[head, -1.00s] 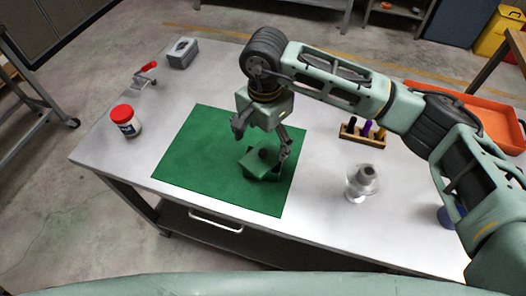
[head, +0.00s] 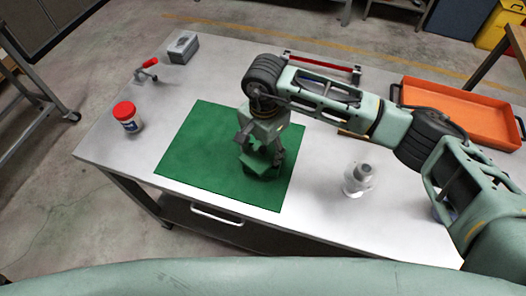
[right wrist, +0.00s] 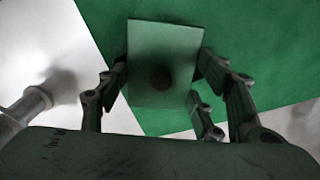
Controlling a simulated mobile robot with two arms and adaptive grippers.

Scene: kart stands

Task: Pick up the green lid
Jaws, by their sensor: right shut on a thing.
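The green lid (head: 255,163) is a square plate with a dark round knob, over the green mat (head: 190,150) on the table. In the right wrist view the lid (right wrist: 145,50) sits between the fingers, its knob facing the camera. My right gripper (head: 262,158) points down and is shut on the lid; in the right wrist view its fingers (right wrist: 162,85) flank it on both sides. Whether the lid touches the mat or hangs just above it is hard to tell. My left gripper is not in view.
An orange tray (head: 462,108) lies at the right. My right arm hides part of the table.

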